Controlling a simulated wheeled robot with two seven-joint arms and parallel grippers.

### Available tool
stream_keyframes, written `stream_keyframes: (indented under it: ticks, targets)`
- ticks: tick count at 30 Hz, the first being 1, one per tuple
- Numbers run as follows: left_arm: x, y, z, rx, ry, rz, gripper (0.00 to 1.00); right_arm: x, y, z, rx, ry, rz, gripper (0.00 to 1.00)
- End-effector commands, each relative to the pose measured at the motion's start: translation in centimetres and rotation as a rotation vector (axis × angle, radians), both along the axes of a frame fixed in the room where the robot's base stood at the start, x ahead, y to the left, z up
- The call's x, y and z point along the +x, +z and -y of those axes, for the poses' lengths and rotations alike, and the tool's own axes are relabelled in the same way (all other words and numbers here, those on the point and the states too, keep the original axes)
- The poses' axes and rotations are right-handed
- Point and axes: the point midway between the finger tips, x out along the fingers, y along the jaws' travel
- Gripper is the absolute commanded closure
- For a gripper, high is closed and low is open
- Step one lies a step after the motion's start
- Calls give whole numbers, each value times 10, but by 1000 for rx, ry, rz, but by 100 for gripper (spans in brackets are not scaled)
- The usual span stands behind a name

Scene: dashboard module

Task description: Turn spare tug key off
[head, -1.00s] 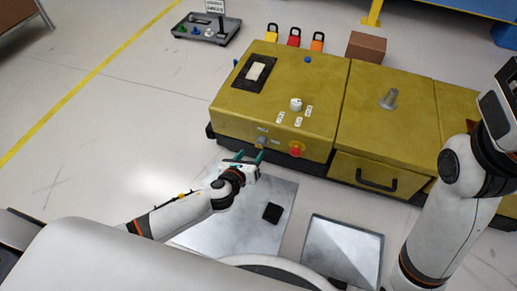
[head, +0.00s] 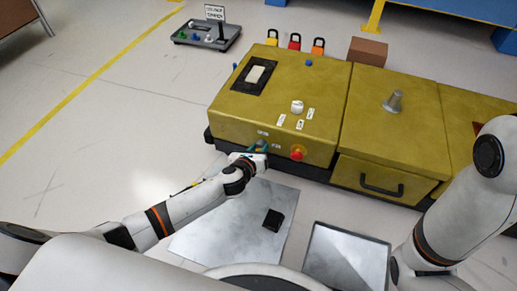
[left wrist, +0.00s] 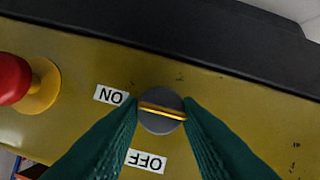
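The tug key (left wrist: 162,110) is a round grey switch with a gold bar across it, on the front face of the yellow tug (head: 262,112). In the left wrist view the bar lies nearly level, its left end towards the ON label (left wrist: 111,95); the OFF label (left wrist: 146,161) is below. My left gripper (left wrist: 161,103) has its green fingers apart, one on each side of the key. I cannot tell whether they touch it. In the head view the left gripper (head: 258,150) is at the tug's front face and largely hides the key. My right gripper is out of view.
A red button on a yellow base (head: 297,153) sits right of the key; it also shows in the left wrist view (left wrist: 14,79). A white knob (head: 297,106) is on top. Metal plates (head: 225,235) lie on the floor in front. A drawer handle (head: 381,185) sticks out at right.

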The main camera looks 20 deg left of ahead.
Motion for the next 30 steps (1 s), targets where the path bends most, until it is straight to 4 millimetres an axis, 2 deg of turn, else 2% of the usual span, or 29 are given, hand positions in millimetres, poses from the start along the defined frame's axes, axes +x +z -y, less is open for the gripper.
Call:
stream_keyframes:
  ticks: [1,3,14,20,30]
  targets:
    - [0,0,0,0,0,0,85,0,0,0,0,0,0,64]
    - [0,0,0,0,1,0,92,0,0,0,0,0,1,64]
    - [-1,0,-1,-73,2,-4,92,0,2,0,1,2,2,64]
    - [0,-1,-3,-209,2,-9,92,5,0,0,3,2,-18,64]
    - [-1,-4,-6,-529,3,-20,92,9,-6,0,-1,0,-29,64]
